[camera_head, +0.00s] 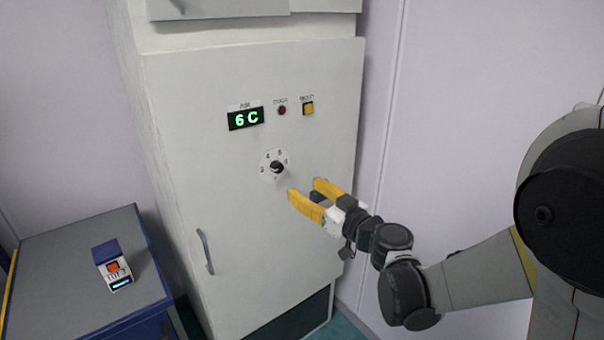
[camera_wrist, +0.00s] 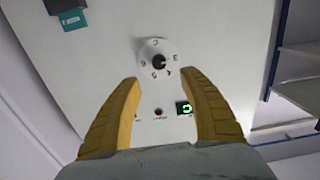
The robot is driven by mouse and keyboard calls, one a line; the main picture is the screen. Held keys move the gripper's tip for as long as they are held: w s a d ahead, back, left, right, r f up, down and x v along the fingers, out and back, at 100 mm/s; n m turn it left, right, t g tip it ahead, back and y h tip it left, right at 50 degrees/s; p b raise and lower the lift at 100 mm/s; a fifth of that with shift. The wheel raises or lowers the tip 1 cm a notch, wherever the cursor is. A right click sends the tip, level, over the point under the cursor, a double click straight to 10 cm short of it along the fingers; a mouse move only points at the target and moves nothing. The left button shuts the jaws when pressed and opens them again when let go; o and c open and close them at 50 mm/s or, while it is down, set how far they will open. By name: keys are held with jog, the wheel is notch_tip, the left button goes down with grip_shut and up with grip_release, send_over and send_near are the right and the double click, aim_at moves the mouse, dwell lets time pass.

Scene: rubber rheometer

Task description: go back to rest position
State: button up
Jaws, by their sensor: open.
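My gripper (camera_head: 302,197), with yellow fingers, is open and empty in the head view. It is in front of the white cabinet (camera_head: 225,190), just below and right of the black rotary knob (camera_head: 277,167) on its numbered dial. In the wrist view the fingers of my gripper (camera_wrist: 162,88) are spread wide. The knob (camera_wrist: 158,62) shows beyond and between the fingertips, apart from them. The display (camera_head: 246,118) above the knob reads "6 C" in green.
A red lamp (camera_head: 282,111) and a yellow button (camera_head: 308,108) are right of the display. A cabinet handle (camera_head: 205,251) is lower left. A blue-grey side cabinet (camera_head: 65,265) bears a small blue-and-white device (camera_head: 113,267). A pale wall (camera_head: 480,120) is at right.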

jog(key=s+d+f+m+g+h, duration=0.2)
jog(key=s+d, duration=0.3)
jog(key=s, duration=0.4)
jog(key=s+d+f+m+g+h, duration=0.2)
jog(key=s+d+g+h, duration=0.1)
jog(key=s, duration=0.7)
jog(key=s+d+f+m+g+h, duration=0.2)
jog(key=s+d, duration=0.4)
jog(key=s, duration=0.3)
jog(key=m+h, duration=0.1)
jog(key=h, duration=0.1)
jog(key=shift+s+d+f+g+h, duration=0.2)
jog(key=shift+d+f+g+h, duration=0.1)
jog(key=shift+d+h, duration=0.1)
